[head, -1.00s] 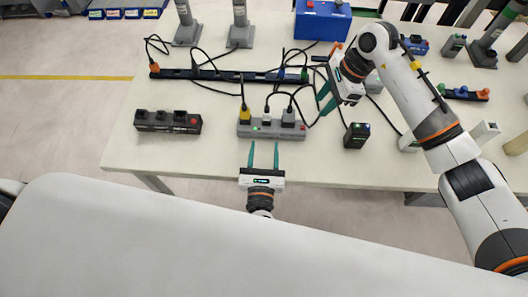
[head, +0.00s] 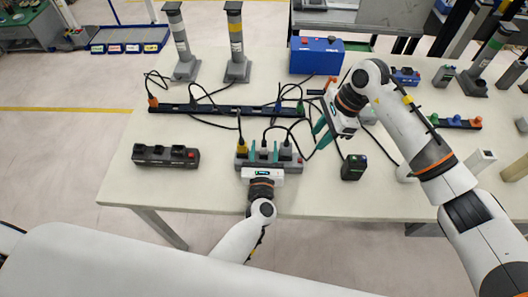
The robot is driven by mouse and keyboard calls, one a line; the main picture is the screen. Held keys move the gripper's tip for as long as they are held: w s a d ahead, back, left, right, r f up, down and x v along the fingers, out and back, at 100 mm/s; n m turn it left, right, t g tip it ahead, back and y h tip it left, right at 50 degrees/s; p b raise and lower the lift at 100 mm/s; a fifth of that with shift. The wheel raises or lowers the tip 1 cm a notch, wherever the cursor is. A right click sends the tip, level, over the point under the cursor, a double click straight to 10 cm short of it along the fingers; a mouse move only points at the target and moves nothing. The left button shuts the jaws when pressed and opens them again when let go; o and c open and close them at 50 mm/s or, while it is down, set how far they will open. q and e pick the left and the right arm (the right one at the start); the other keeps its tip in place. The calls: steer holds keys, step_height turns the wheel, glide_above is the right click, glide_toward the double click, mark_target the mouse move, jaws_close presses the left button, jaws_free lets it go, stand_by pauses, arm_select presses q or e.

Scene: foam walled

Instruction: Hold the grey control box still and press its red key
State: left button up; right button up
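My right gripper (head: 318,136) is open and empty, just right of and behind that box. My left gripper hides part of the box's front.
Black cables run from the plugs to a long dark rail (head: 215,109) behind. A black device (head: 353,167) stands right of the plugged box. A blue case (head: 316,57) and grey posts (head: 236,45) stand at the back.

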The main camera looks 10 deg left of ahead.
arm_select(q)
jaws_close()
arm_select(e)
jaws_close()
stand_by(1.5)
